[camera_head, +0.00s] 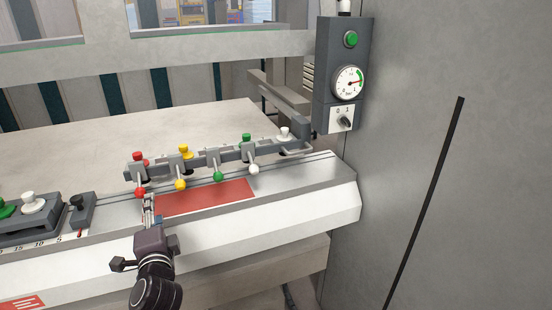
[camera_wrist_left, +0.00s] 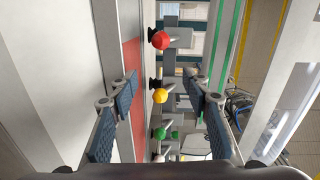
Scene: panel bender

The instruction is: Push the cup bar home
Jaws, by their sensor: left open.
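The cup bar (camera_head: 225,155) is a grey bar with red, yellow, green and white knobs on top and matching balls on small levers in front. It lies along the back of the metal ledge, next to a red strip (camera_head: 205,198). My left gripper (camera_head: 148,205) is in front of the bar's left end, just below the red ball (camera_head: 140,192). In the left wrist view the gripper (camera_wrist_left: 165,95) is open and empty, with the balls showing between and beyond its fingers. Whether a finger touches the bar cannot be told. My right gripper is not in view.
A control box (camera_head: 342,75) with a green button, gauge and rotary switch stands beyond the bar's right end. A grey block with a black knob (camera_head: 78,208) sits left of my gripper. A large flat sheet (camera_head: 60,150) lies behind. A grey wall (camera_head: 460,150) bounds the right.

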